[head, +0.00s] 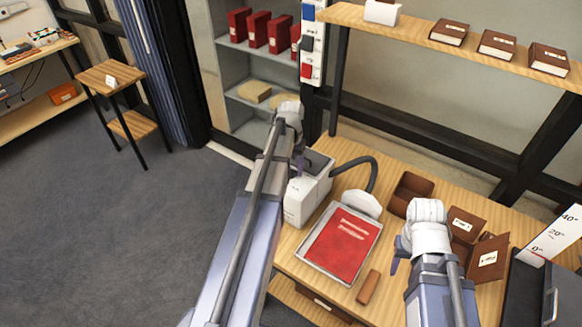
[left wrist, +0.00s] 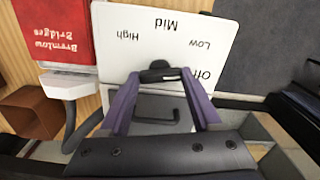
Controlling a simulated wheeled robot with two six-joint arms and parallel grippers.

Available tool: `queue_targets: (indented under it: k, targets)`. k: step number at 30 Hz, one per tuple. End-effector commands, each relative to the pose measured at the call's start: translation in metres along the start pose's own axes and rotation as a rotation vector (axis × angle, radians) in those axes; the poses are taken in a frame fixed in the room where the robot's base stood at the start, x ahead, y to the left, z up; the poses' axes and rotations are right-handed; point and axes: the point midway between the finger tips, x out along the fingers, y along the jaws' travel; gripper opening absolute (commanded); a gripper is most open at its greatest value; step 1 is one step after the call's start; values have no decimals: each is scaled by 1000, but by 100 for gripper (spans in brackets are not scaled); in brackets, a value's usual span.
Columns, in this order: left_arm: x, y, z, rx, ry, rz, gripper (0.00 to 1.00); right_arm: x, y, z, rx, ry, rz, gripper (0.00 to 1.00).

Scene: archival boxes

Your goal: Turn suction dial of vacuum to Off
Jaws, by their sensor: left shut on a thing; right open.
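The vacuum (head: 301,204) is a white box at the left end of the wooden table, with a dark hose. In the left wrist view its white panel (left wrist: 215,35) reads High, Mid, Low and Off, upside down. The black suction dial (left wrist: 160,70) sits at the panel's edge between the purple fingertips of my left gripper (left wrist: 162,75). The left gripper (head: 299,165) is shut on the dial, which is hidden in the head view. I cannot tell which label the dial points to. My right gripper (head: 397,257) is open and empty above the table.
A red book (head: 343,245) lies in a tray on the table (head: 440,180) beside the vacuum. Brown boxes (head: 410,190) stand to the right, and a small brown block (head: 368,287) lies in front. A shelf (head: 400,28) runs above the back.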

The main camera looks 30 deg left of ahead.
Motion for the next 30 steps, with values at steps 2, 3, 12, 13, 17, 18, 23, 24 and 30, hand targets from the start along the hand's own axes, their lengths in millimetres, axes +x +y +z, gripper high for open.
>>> queue_targets:
  k: [2, 3, 12, 13, 17, 18, 23, 24, 30]
  targets:
    - [0, 0, 0, 51, 0, 0, 9, 0, 0, 0, 0, 0, 0, 50]
    - [0, 0, 0, 75, 0, 0, 9, 0, 0, 0, 0, 0, 0, 50]
    - [0, 0, 0, 198, 0, 0, 9, 0, 0, 0, 0, 0, 0, 50]
    - [0, 0, 0, 204, 0, 0, 9, 0, 0, 0, 0, 0, 0, 50]
    - [0, 0, 0, 225, 0, 0, 9, 0, 0, 0, 0, 0, 0, 50]
    - [0, 0, 0, 229, 0, 0, 9, 0, 0, 0, 0, 0, 0, 50]
    - [0, 0, 0, 235, 0, 0, 9, 0, 0, 0, 0, 0, 0, 50]
    - [0, 0, 0, 236, 0, 0, 9, 0, 0, 0, 0, 0, 0, 50]
    - [0, 0, 0, 236, 0, 0, 9, 0, 0, 0, 0, 0, 0, 50]
